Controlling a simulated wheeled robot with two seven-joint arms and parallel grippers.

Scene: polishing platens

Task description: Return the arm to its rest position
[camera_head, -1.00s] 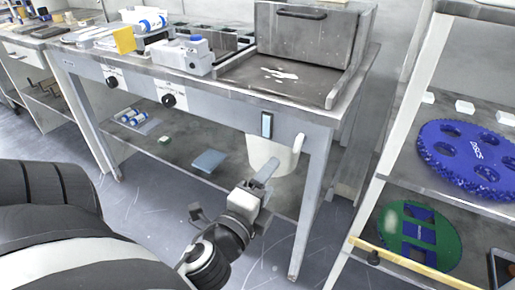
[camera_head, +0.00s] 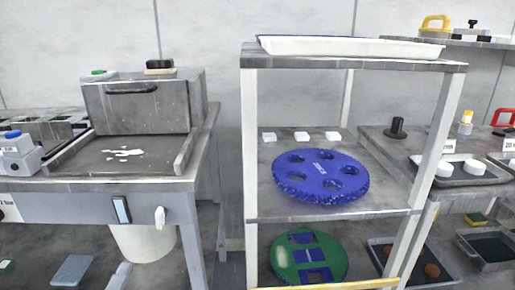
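Nothing can be seen held at the tip. My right gripper and arm are not in view.
The grey bench (camera_head: 100,186) carries a lidded metal basin (camera_head: 137,105). A shelf rack (camera_head: 250,150) holds a blue platen (camera_head: 320,176) with round holes and, below, a green platen (camera_head: 309,259). A counter with trays (camera_head: 462,172) stands at right.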

